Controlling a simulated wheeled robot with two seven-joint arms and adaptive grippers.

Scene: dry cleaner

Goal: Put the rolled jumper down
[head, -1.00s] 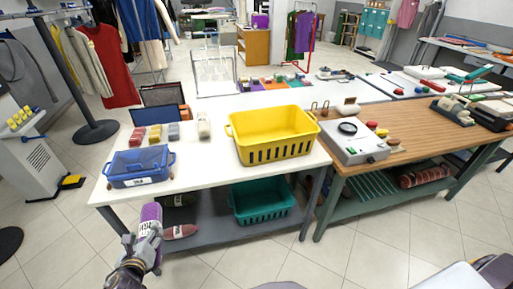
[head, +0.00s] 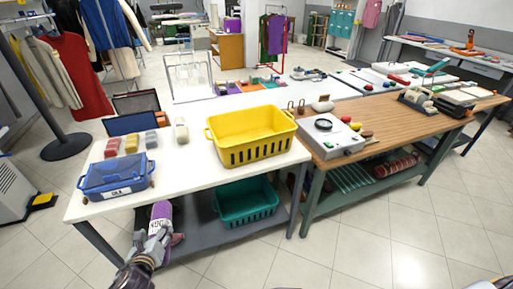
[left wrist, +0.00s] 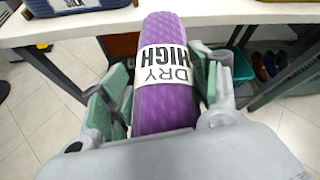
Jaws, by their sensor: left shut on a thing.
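The rolled jumper (left wrist: 165,105) is purple with a white band that reads "DRY HIGH" in the left wrist view. In the head view the jumper (head: 162,211) is at the front of the white table, low near its lower shelf. My left gripper (head: 155,238) is shut on it, with green finger pads on both sides in the left wrist view (left wrist: 165,95). The roll points away from the gripper, toward the space under the tabletop. The lower shelf (head: 205,240) is grey and partly hidden behind the gripper. My right gripper is not in view.
On the white tabletop (head: 185,182) stand a blue basket (head: 118,177), several small folded items and a yellow basket (head: 250,138). A teal basket (head: 245,203) stands on the lower shelf. A wooden-topped table (head: 400,127) adjoins at right. The shelf front left of the teal basket looks clear.

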